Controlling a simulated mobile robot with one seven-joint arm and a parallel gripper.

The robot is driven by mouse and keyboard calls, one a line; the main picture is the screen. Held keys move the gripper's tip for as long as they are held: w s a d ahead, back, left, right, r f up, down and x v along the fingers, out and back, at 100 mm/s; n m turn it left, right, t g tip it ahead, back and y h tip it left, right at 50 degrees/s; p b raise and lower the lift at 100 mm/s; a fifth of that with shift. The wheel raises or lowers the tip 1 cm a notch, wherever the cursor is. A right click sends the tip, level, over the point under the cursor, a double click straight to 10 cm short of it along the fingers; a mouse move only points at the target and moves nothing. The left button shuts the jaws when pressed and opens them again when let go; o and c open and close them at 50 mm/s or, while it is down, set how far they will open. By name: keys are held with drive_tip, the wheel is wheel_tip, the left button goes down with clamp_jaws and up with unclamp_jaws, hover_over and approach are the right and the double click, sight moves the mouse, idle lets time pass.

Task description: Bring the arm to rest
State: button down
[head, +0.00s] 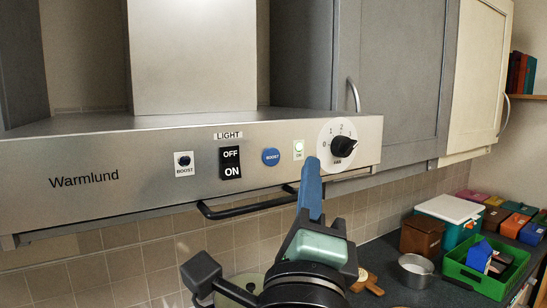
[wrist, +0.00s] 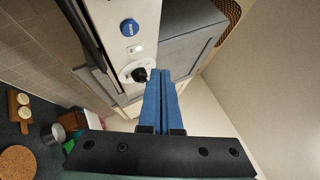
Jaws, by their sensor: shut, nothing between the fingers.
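My gripper (head: 311,165) is raised in front of the range hood's control panel, with its blue fingers pointing up. In the wrist view my gripper (wrist: 160,75) shows its two blue fingers lying together, shut with nothing between them. In the head view the fingertips overlap the panel just left of the black rotary knob (head: 343,146); I cannot tell whether they touch it. The knob also shows in the wrist view (wrist: 139,75). The steel hood (head: 85,205) carries a light rocker switch (head: 230,163), a blue boost button (head: 271,157) and a small lit green indicator (head: 299,148).
A black rail (head: 245,208) runs below the hood's front. Grey cabinets (head: 400,75) hang at right. On the dark counter stand a green crate (head: 470,277), a metal pot (head: 415,272), a brown box (head: 421,236) and a white-lidded teal box (head: 450,209).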

idle(0.3)
drive_tip(key=s+r+n+t+y, duration=0.1)
drive_tip(key=s+r+n+t, duration=0.3)
drive_tip(key=s+r+n, duration=0.6)
drive_tip(key=s+a+n, duration=0.1)
drive_tip(key=n, duration=1.1)
drive_tip(key=shift+s+r+y, duration=0.15)
drive_tip(key=shift+s+y, duration=0.1)
drive_tip(key=shift+y, duration=0.05)
idle(0.7)
